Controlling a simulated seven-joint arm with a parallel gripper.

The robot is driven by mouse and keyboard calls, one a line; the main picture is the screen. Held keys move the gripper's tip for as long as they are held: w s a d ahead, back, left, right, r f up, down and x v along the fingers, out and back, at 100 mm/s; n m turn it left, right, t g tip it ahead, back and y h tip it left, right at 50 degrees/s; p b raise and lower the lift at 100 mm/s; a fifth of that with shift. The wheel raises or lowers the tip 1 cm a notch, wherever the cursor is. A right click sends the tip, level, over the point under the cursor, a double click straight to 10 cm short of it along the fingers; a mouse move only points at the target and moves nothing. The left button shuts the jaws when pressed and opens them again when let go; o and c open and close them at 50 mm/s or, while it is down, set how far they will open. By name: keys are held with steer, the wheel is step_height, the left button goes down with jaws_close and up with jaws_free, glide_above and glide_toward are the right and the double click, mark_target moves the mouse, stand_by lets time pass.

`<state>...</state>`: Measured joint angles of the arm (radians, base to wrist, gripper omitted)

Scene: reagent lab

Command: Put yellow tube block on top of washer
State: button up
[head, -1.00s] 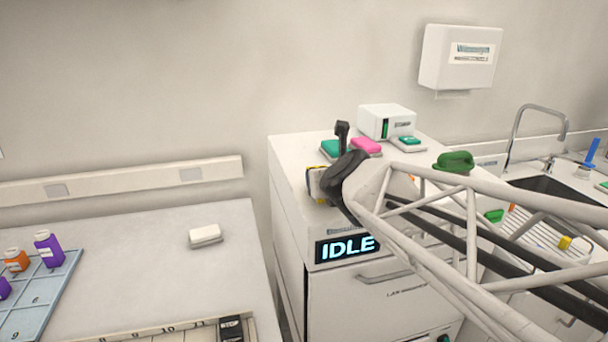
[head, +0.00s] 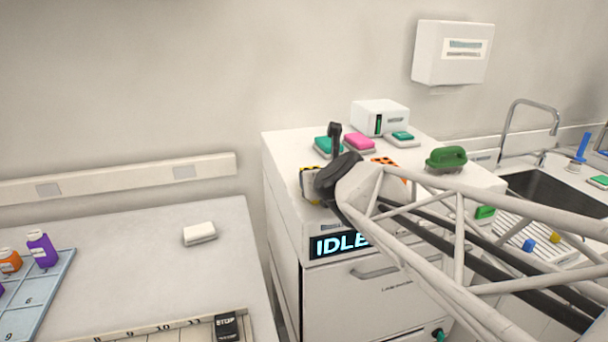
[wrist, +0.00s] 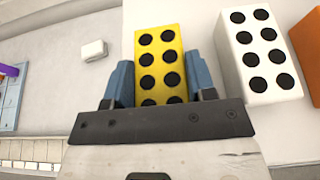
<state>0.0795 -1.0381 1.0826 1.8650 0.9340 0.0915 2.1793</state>
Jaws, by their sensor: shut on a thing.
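The yellow tube block (wrist: 160,52), with two rows of black holes, sits between the blue fingers of my gripper (wrist: 159,86) in the wrist view. My gripper is shut on it. In the head view my gripper (head: 318,184) is at the left front edge of the top of the washer (head: 290,150), a white cabinet with a lit IDLE display. My wrist hides most of the block there. I cannot tell whether the block touches the washer top.
A white tube block (wrist: 262,52) stands just right of the yellow one, with an orange block (wrist: 308,55) beyond. Green and pink (head: 359,142) sponges, a small white box (head: 380,117) and a green-handled brush (head: 446,158) are on the washer. A sink (head: 545,190) is at right.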

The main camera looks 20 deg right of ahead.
steer(key=o, duration=1.2)
steer(key=shift+c, duration=0.2)
steer(key=shift+s, duration=0.1)
steer(key=shift+v, duration=3.8)
